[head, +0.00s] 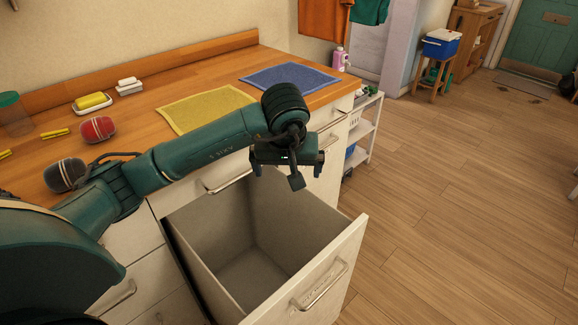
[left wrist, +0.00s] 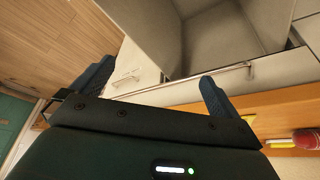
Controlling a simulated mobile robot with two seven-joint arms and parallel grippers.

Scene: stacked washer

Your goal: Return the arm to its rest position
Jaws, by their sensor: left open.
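My left arm reaches across the head view from the left. Its gripper (head: 290,172) hangs above the far edge of a pulled-out drawer (head: 345,245), near the counter front. The gripper is open, with nothing between its fingers. In the left wrist view the two dark fingers (left wrist: 152,88) stand wide apart, and the drawer's grey inside (left wrist: 205,45) shows beyond them. The drawer looks empty in the part I can see. My right gripper is not in view.
The wooden counter (head: 140,103) holds a yellow cloth (head: 200,108), a blue cloth (head: 288,76), a red ball-like item (head: 97,129) and a yellow sponge (head: 91,100). A white shelf cart (head: 368,125) stands past the counter.

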